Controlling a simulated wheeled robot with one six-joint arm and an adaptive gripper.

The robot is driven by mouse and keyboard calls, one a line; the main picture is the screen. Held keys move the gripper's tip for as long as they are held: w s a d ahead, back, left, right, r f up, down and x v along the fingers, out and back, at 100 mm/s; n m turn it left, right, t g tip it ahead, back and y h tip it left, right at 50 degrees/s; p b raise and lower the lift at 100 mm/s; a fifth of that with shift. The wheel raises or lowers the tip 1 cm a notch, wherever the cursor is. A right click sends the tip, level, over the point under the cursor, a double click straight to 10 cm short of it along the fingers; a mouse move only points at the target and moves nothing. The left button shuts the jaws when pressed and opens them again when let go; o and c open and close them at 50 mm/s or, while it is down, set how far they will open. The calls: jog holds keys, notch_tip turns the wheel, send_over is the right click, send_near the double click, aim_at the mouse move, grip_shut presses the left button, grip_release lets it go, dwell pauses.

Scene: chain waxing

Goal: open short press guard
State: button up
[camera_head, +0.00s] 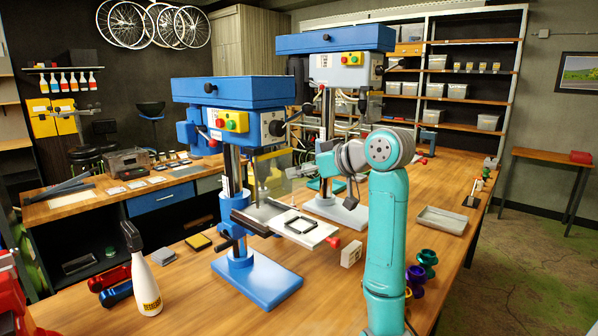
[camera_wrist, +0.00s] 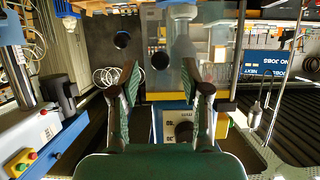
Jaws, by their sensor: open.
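The short press (camera_head: 235,125) is the nearer blue drill press, with a red and green button panel on its head. Its guard (camera_head: 271,170) looks like a clear panel below the head, near the chuck; its edges are faint and I cannot tell its exact position. My gripper (camera_head: 320,163) is right of the guard, partly hidden by my own wrist. In the wrist view my gripper (camera_wrist: 162,78) shows two fingers spread apart with nothing held between them. A press head with red and green buttons (camera_wrist: 20,163) is at the lower left there.
The taller press (camera_head: 345,70) stands close behind. A plate (camera_head: 300,232) sticks out from the short press's table. A white spray bottle (camera_head: 145,280), a grey tray (camera_head: 442,219) and coloured cups (camera_head: 427,258) stand on the bench. The bench front is mostly clear.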

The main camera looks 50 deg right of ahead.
jog(key=shift+w+f, duration=0.3)
jog(key=shift+w, duration=0.35)
grip_shut()
